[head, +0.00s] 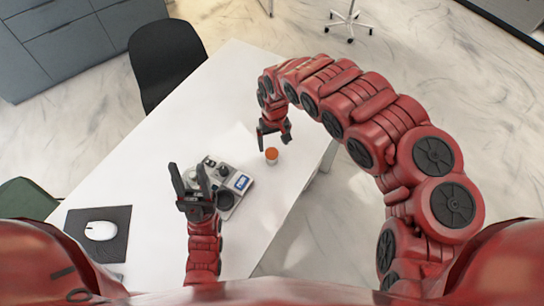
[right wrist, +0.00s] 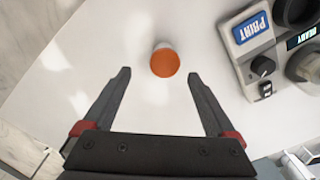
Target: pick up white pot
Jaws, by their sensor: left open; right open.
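The white pot (head: 271,157) is a small round cup with an orange top, standing on the white table. It also shows in the right wrist view (right wrist: 165,61), beyond the fingertips and roughly centred between them. My right gripper (head: 275,142) is open and empty, just above and behind the pot in the head view. Its two fingers (right wrist: 160,78) do not touch the pot. My left gripper (head: 187,174) is open and empty, with its fingers pointing up in the picture, left of the grey device.
A grey device (right wrist: 239,55) with a blue PRINT label and knobs stands beside the pot; the head view shows it too (head: 227,198). A white mouse (head: 101,230) lies on a dark mat (head: 75,216). A black chair (head: 167,60) stands at the table's (head: 232,75) far-left edge.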

